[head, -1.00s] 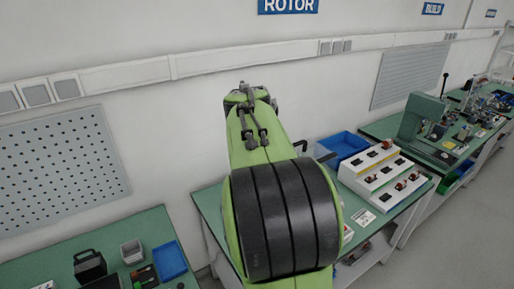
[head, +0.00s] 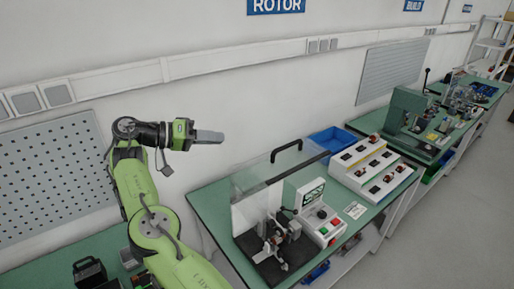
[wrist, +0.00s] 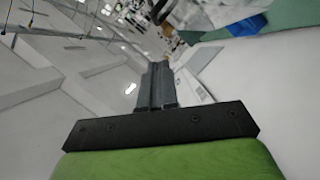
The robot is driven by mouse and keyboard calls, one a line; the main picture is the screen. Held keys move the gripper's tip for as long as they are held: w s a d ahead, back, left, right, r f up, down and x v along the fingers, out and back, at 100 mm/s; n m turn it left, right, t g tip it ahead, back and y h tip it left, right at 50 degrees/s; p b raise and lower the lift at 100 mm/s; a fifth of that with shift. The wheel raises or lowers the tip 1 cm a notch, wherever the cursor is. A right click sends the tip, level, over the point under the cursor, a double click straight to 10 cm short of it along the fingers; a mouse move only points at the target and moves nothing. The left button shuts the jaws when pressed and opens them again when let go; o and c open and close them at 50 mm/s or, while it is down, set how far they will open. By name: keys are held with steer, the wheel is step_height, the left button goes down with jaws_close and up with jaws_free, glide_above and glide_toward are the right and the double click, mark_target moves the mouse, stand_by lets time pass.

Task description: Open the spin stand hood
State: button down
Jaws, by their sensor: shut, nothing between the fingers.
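The spin stand (head: 279,250), a small machine on a black base, sits on the green bench in the head view. Its clear hood (head: 250,180) has see-through panels and a black bar handle (head: 287,149) on top. I cannot tell from this view how far the hood is raised. My gripper (head: 217,137) is shut and empty, held in the air to the left of the handle and slightly higher, pointing right. It does not touch the hood. In the wrist view its closed fingers (wrist: 156,85) show with nothing between them.
A control box (head: 318,215) with a screen and buttons stands right of the spin stand. Behind it are a blue bin (head: 333,139) and a white stepped rack (head: 370,170). A pegboard wall is behind my arm. The air between gripper and handle looks clear.

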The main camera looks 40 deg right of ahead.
steer(key=b+x, duration=0.3)
steer(key=x, duration=0.7)
steer(key=shift+s+d+f, duration=0.15)
steer(key=shift+d+f, duration=0.05)
steer(key=shift+f, duration=0.05)
steer(key=shift+s+d+f+b, duration=0.25)
steer(key=shift+s+f, duration=0.15)
steer(key=shift+s, duration=0.1)
steer(key=shift+s+d+f+b, duration=0.15)
steer(key=shift+s+d+f, duration=0.15)
steer(key=shift+s, duration=0.2)
steer(key=shift+s+f, duration=0.3)
steer(key=shift+s, duration=0.15)
steer(key=shift+d, duration=0.1)
